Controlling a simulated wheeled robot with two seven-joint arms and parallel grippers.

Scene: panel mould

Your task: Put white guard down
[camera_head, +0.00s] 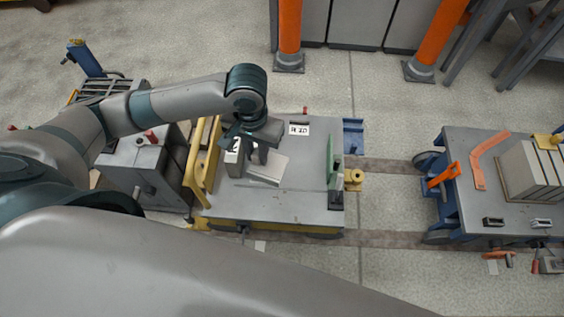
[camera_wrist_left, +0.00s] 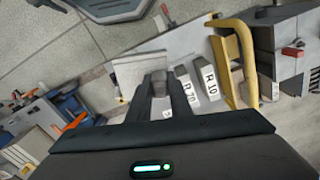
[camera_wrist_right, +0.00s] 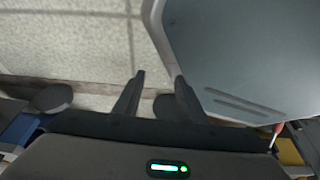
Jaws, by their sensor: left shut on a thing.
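The white guard (camera_head: 268,170) is a pale flat plate over the grey top of the middle cart (camera_head: 270,205). My left gripper (camera_head: 258,156) reaches down from above and is shut on it. In the left wrist view the guard (camera_wrist_left: 140,73) shows as a pale square just beyond the fingertips (camera_wrist_left: 152,88). I cannot tell whether its lower edge touches the cart top. In the right wrist view my right gripper (camera_wrist_right: 158,82) has its fingers apart, with nothing between them; it is outside the head view.
A blue cart (camera_head: 480,225) with pale panels stands right. Cart top is bare toward the front.

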